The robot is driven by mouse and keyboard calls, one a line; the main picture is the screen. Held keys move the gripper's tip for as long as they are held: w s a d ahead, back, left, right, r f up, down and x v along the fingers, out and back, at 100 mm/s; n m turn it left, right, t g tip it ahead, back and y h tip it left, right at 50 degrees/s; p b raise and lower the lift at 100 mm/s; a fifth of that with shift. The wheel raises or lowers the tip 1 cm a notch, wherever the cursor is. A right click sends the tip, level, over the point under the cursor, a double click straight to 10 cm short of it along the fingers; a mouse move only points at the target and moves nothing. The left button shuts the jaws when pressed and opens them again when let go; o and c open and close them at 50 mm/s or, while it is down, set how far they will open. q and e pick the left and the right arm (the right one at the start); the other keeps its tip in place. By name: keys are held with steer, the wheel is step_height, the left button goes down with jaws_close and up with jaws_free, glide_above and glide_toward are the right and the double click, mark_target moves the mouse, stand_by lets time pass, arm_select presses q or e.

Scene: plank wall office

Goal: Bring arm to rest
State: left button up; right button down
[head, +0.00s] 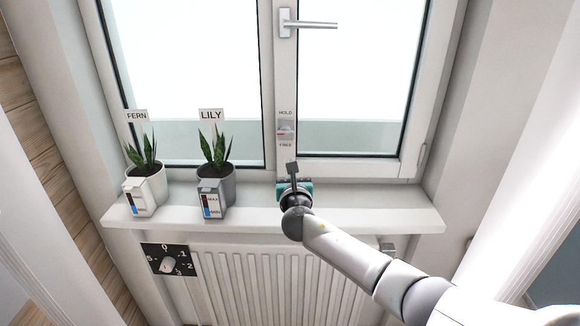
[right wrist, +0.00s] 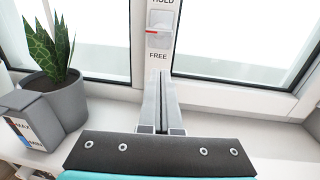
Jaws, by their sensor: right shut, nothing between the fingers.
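My right arm comes in from the lower right in the head view. My right gripper (head: 291,167) is over the window sill, below the switch marked HOLD and FREE. In the right wrist view the right gripper (right wrist: 160,84) has its fingers together, with nothing between them. Its tips point toward the window frame just under the word FREE. I cannot tell whether they touch the frame. My left gripper is not in view.
A HOLD/FREE switch (head: 286,130) is on the window's middle post. A white pot labelled FERN (head: 148,190) and a grey pot labelled LILY (head: 215,190) stand on the sill (head: 370,215). A radiator (head: 270,280) with a numbered dial (head: 168,264) is below. The sill's right part is clear.

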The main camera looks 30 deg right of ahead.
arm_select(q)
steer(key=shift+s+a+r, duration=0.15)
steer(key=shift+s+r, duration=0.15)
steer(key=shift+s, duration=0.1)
arm_select(e)
steer(key=shift+v, duration=1.25)
